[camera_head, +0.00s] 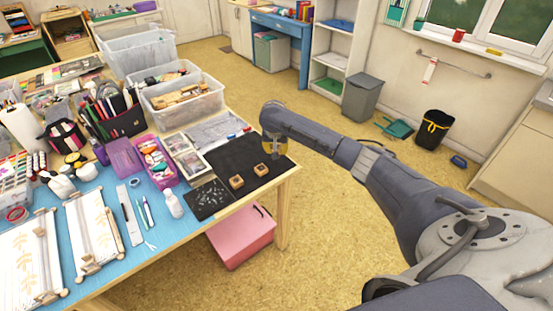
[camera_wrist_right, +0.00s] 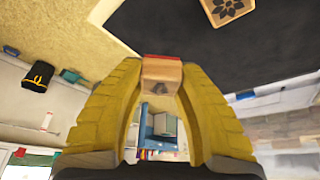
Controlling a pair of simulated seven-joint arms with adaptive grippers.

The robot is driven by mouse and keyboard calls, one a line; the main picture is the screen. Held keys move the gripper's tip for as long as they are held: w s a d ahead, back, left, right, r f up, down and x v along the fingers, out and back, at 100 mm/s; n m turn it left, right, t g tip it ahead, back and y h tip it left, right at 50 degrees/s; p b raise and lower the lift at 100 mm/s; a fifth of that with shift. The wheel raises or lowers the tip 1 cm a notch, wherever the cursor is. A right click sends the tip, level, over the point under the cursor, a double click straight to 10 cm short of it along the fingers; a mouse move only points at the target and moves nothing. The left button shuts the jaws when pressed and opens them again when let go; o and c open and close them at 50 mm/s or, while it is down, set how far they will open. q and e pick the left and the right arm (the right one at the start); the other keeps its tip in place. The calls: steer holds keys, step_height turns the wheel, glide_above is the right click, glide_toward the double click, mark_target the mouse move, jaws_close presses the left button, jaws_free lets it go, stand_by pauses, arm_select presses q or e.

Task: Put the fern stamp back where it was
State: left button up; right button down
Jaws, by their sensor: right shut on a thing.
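My right gripper (camera_head: 274,146) is over the far right corner of the black mat (camera_head: 228,152), above table height. In the right wrist view its yellow fingers (camera_wrist_right: 161,78) are shut on a small wooden stamp block (camera_wrist_right: 162,70) with a red edge and a dark mark on its face. I cannot tell whether that mark is a fern. Two other wooden stamps, a left one (camera_head: 236,182) and a right one (camera_head: 261,169), sit apart on the mat. One stamp with a dark flower-like design (camera_wrist_right: 231,8) shows at the top of the wrist view. My left gripper is not in view.
A dark speckled sheet (camera_head: 208,199) lies left of the stamps. Clear bins (camera_head: 180,113) fill the back. The table's right edge is close to the mat.

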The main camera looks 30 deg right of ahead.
mark_target(277, 161)
steer(key=shift+f, duration=2.85)
steer(key=shift+f, duration=0.1)
steer(key=c, duration=1)
jaws_free()
steer(key=v, duration=1.2)
steer(key=shift+d, duration=0.1)
